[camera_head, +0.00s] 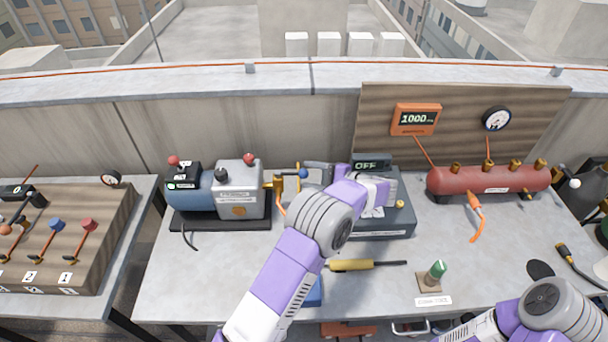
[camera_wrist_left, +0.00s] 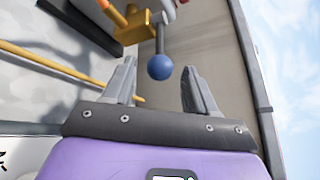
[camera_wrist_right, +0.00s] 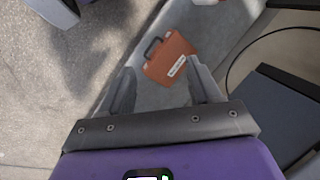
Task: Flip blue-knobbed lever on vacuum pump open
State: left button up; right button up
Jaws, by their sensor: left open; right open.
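The vacuum pump (camera_head: 240,190), with a blue motor and grey housing, stands on a black base at the left of the table. A brass valve (camera_head: 277,184) sticks out of its right side. Its lever ends in a blue knob (camera_head: 303,173), also seen in the left wrist view (camera_wrist_left: 160,67), where a dark rod joins it to the brass body (camera_wrist_left: 136,24). My left gripper (camera_head: 312,178) is open. In its wrist view the knob shows between the fingertips, with no clear contact. My right gripper (camera_wrist_right: 162,82) is open and empty; the head view shows only its arm.
A grey box with an "OFF" display (camera_head: 371,165) stands behind my left wrist. A red tank (camera_head: 490,182) is at the right. An orange case (camera_wrist_right: 171,58) is below my right gripper.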

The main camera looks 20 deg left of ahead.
aim_at(304, 172)
pick_arm(q)
jog(key=shift+x, duration=1.6)
jog(key=shift+w, duration=0.1)
jog(key=shift+c, duration=0.5)
grip_shut()
